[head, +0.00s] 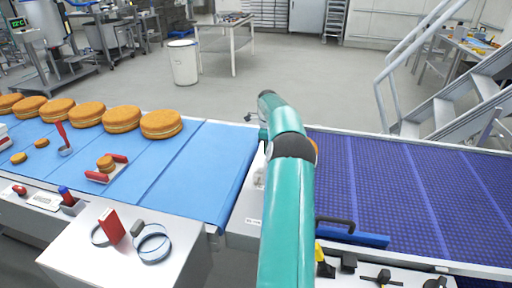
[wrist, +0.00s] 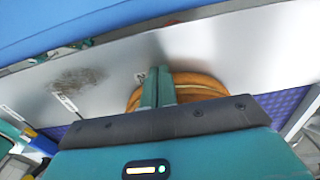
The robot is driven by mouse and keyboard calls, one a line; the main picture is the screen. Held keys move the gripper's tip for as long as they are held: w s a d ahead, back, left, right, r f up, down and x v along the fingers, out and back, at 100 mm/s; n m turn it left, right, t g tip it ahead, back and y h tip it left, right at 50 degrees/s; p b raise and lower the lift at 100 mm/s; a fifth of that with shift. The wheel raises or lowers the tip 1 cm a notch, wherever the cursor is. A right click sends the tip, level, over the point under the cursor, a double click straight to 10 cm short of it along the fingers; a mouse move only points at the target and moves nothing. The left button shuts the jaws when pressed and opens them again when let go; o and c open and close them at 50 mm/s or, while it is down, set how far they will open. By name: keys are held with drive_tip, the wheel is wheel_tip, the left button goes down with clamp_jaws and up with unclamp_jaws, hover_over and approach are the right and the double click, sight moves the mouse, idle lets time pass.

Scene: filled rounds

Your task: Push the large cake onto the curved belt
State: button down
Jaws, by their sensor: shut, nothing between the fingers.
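The large cake (wrist: 201,87), round with an orange-brown top, shows in the wrist view behind my gripper (wrist: 160,72). My gripper is shut and empty, its fingers in front of the cake's edge; I cannot tell if they touch it. The cake lies partly over the bare metal plate (wrist: 110,72), beside the purple belt (wrist: 285,102); my gripper body hides the rest of it. In the head view my arm hides most of the cake, and only a sliver (head: 315,150) shows at the purple curved belt's (head: 420,190) left edge.
Several similar cakes (head: 90,114) stand in a row on the blue belt (head: 190,170) at left. A red-handled scoop (head: 64,140) and a small red tray (head: 108,172) lie there. A dark-handled blue item (head: 350,235) lies on the purple belt's near edge. The rest of the purple belt is clear.

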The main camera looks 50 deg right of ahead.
drive_tip(key=s+d, duration=0.1)
drive_tip(key=s, duration=0.3)
drive_tip(key=s+d, duration=0.2)
drive_tip(key=s, duration=0.1)
drive_tip(key=s+d, duration=0.2)
drive_tip(key=s, duration=0.2)
drive_tip(key=shift+s, duration=0.35)
